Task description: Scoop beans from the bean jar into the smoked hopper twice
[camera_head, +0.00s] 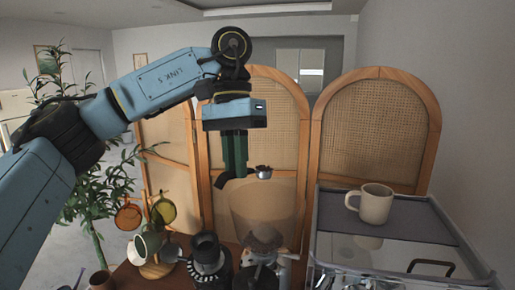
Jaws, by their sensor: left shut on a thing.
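My left gripper (234,172) points down from the arm that comes in from the left. It is shut on the scoop, with the dark curved handle (222,181) between its fingers. The scoop's small metal bowl (264,171) sticks out to the right, over the rim of the smoked hopper (240,205). Its dark contents look like beans, but it is too small to be sure. The hopper is wide, brownish and see-through, with a brown heap low inside it. I cannot make out the bean jar. My right gripper is not in view.
A cream mug (375,204) stands on the machine's grey top (425,219) at right. Several cups hang on a stand at left, beside a dark round device (207,262). A rattan folding screen (375,130) stands close behind the cart. The air above the mug is clear.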

